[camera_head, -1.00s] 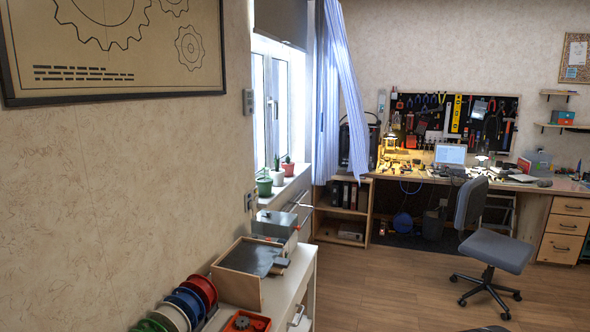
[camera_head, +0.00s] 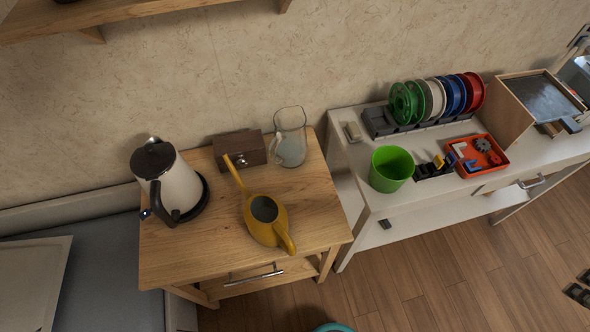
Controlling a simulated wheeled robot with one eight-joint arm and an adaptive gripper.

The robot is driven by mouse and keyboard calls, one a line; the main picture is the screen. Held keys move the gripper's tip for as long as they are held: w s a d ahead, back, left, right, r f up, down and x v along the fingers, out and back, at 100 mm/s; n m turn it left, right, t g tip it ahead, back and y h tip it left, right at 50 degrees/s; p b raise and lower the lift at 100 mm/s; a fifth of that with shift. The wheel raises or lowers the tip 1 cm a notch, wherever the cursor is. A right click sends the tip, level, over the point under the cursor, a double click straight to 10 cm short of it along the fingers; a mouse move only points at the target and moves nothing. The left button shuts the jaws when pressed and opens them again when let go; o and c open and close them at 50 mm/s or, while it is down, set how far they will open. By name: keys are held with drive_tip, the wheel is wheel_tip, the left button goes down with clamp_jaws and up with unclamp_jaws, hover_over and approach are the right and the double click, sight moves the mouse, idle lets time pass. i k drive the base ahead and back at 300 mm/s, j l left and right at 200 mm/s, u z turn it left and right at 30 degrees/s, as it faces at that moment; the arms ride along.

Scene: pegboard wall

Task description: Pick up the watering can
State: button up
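The watering can (camera_head: 272,228) is yellow-orange with a dark round opening. It stands on the light wooden cabinet (camera_head: 182,262), near the front edge. Its long thin spout points up and to the left, towards a brown box; its handle is at the lower right. Two dark fingertips of my gripper (camera_head: 579,286) show at the right edge, cut off by the frame. They are apart, with nothing seen between them, far to the right of the can. The rest of my gripper is out of view.
On the cabinet stand a white-and-black kettle (camera_head: 172,180), a brown wooden box (camera_head: 241,149) and a glass jug (camera_head: 290,140). The white table (camera_head: 405,211) to the right holds a green pot (camera_head: 391,169), a red tray (camera_head: 480,156) and filament spools (camera_head: 436,97). A wooden shelf (camera_head: 120,18) hangs above.

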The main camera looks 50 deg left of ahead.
sight(266, 216)
drive_tip(key=u, duration=2.45)
drive_tip(key=k+j+u, duration=0.25)
drive_tip(key=u, duration=0.15)
drive_tip(key=k+j+u, duration=0.2)
drive_tip(key=j+u, duration=0.15)
drive_tip(key=j, duration=0.1)
